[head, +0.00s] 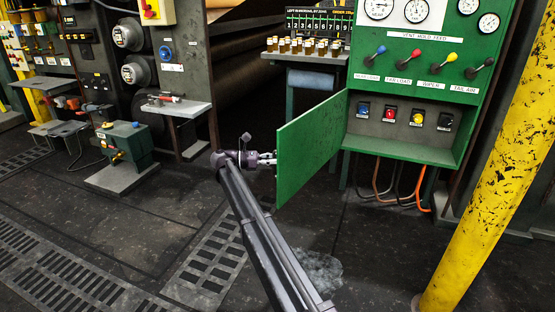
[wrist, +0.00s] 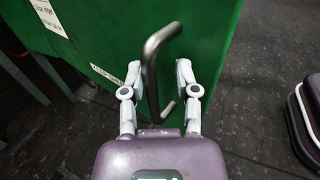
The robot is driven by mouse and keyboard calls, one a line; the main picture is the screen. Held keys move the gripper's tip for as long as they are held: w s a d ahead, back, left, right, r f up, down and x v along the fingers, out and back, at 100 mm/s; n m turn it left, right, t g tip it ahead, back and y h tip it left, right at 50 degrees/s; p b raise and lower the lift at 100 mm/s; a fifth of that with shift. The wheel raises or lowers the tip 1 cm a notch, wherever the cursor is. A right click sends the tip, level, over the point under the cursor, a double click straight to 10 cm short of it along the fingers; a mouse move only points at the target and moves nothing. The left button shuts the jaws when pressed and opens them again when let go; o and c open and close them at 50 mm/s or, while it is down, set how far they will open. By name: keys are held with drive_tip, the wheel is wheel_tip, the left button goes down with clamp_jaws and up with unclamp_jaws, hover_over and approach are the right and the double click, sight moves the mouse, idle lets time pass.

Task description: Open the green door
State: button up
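The green door (head: 308,148) stands swung outward from the left side of the green cabinet (head: 412,142), leaving the lower compartment exposed. In the wrist view the door's face (wrist: 100,28) fills the upper part, with a bent metal bar handle (wrist: 151,75) on it. My gripper (head: 268,158) is at the door's outer edge, on its left side. In the wrist view my gripper (wrist: 160,72) has its two fingers apart, one on each side of the handle. The left finger is close to the bar and a gap shows on the right; contact is unclear.
Several switches (head: 390,115) sit in the open compartment. Cables (head: 400,185) hang below the cabinet. A yellow post (head: 500,150) stands at the right. A shelf with small bottles (head: 305,50) is behind the door. A green machine on a base (head: 125,145) stands left; the floor between is clear.

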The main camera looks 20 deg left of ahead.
drive_tip(key=shift+w+d, duration=0.25)
drive_tip(key=shift+a, duration=0.1)
drive_tip(key=v, duration=0.7)
drive_tip(key=shift+a, duration=0.2)
drive_tip(key=shift+s, duration=0.1)
